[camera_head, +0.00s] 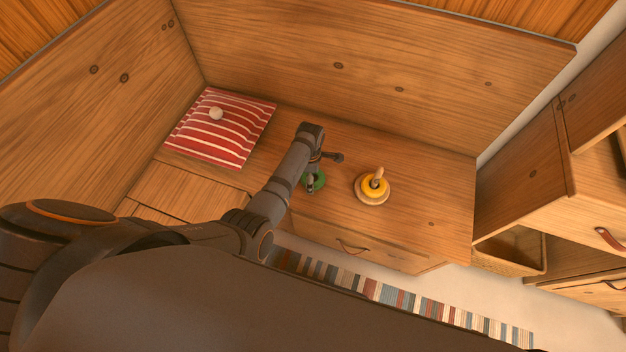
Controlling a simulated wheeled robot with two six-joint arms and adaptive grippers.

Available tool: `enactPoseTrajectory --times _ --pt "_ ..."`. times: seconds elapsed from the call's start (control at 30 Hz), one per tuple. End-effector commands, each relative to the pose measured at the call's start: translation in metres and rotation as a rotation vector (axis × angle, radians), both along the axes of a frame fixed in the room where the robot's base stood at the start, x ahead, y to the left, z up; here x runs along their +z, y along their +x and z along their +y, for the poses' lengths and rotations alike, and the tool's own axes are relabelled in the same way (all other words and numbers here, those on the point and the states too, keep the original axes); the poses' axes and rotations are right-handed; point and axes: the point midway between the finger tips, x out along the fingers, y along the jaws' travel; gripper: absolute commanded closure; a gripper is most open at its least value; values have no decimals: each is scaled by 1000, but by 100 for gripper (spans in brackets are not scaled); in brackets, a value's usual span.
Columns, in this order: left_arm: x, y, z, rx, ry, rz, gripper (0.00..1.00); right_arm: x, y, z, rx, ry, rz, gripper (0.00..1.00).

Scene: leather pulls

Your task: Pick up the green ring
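The green ring (318,184) lies on the wooden bench top, partly hidden by my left gripper. My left gripper (312,184) points down at the ring, with its tip over or at it. The fingers are small and overlap the ring, so I cannot tell whether they are open or shut, or whether they touch it. My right gripper is not in view.
A yellow ring (383,188) sits around a wooden peg on a round base (372,200), right of the green ring. Wooden panels (375,65) rise behind; bench space right of the peg is clear.

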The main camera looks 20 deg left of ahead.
Motion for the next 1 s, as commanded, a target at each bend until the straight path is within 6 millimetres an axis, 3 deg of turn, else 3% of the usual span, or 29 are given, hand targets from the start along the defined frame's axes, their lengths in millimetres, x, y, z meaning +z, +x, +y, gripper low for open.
enactPoseTrajectory --times 0.2,0.6,0.93,1.0 --pt "0 0 0 0 0 0 3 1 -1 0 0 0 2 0" --pt "0 0 0 0 -1 -1 55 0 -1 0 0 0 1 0" --pt "7 0 1 -1 -1 -1 55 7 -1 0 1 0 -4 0" --pt "14 1 2 -3 0 -1 55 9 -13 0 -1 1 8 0"
